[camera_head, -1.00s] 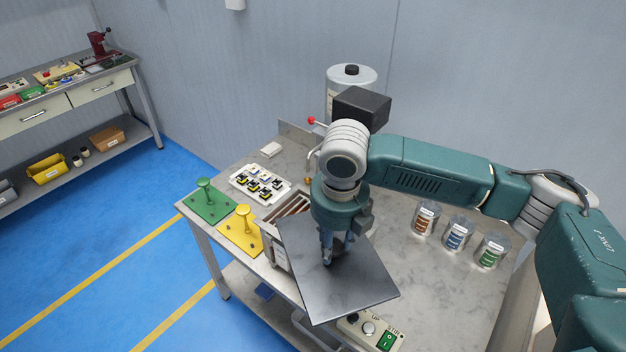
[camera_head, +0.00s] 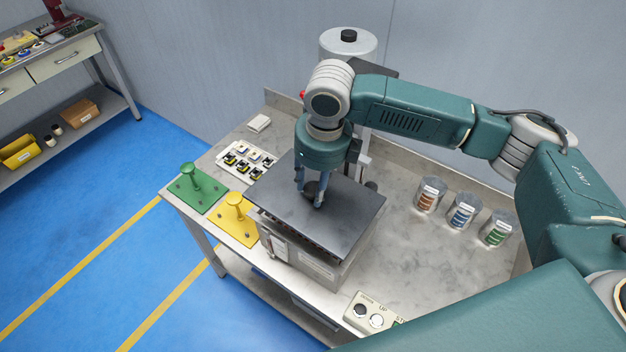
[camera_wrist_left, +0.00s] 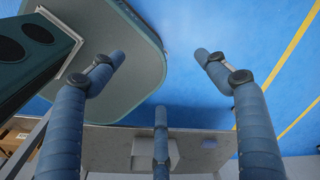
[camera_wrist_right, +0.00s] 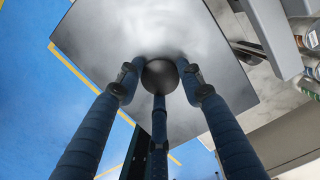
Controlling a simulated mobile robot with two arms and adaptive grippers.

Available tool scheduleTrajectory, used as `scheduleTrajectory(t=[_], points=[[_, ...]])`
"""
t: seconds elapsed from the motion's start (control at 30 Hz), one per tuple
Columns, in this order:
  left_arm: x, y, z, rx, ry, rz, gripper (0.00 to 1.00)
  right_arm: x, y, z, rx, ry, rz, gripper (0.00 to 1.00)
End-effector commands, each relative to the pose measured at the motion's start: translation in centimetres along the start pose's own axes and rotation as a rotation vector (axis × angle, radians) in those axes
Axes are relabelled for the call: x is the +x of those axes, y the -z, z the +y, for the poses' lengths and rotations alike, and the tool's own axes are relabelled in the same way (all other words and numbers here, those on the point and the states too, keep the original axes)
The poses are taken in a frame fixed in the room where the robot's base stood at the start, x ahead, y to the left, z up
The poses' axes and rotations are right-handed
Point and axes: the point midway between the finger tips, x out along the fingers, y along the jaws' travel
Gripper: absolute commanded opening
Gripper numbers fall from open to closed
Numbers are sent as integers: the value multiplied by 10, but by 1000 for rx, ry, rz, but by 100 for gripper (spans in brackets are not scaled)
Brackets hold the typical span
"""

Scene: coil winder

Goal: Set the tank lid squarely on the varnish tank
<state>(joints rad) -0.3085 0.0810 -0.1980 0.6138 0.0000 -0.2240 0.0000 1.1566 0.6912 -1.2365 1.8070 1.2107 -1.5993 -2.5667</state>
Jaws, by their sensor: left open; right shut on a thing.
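The tank lid (camera_head: 345,205) is a dark grey square plate with a round dark knob (camera_wrist_right: 160,76). My right gripper (camera_head: 310,196) is shut on the knob from above, and the lid hangs nearly level over the varnish tank (camera_head: 318,268). The tank is a grey metal box, and only its front walls show below the lid. A dark strip shows between the lid's front edge and the tank; I cannot tell if they touch. The lid hides the tank's opening. My left gripper (camera_wrist_left: 160,78) is open and empty in the left wrist view; it is outside the head view.
A green stand (camera_head: 197,190) and a yellow stand (camera_head: 237,220) are left of the tank. A white parts tray (camera_head: 245,160) is behind them. Several labelled jars (camera_head: 461,213) stand to the right, and a control box (camera_head: 372,312) is at the front edge.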

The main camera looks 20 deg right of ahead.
Motion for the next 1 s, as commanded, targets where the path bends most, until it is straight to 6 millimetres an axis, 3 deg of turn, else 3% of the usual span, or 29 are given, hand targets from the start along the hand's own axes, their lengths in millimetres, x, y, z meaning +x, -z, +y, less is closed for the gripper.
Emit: scheduleTrajectory(t=[0.1,0.17,0.27,0.43,0.57,0.83,1.0], points=[[16,-22,5,3,-5,-27,75,14,1,0,0,1,-3,0],[23,-23,5,4,-6,-28,75,20,2,-1,0,2,-3,0],[36,-12,3,5,-3,-11,75,30,3,-1,0,2,-3,0],[56,24,-1,4,2,42,75,46,5,0,0,2,-3,0],[68,29,-2,4,3,50,75,55,6,0,0,1,-3,0],[58,4,1,1,-1,13,75,60,6,0,2,0,-3,0],[59,-2,2,1,-1,5,75,61,6,0,1,0,-3,0]])
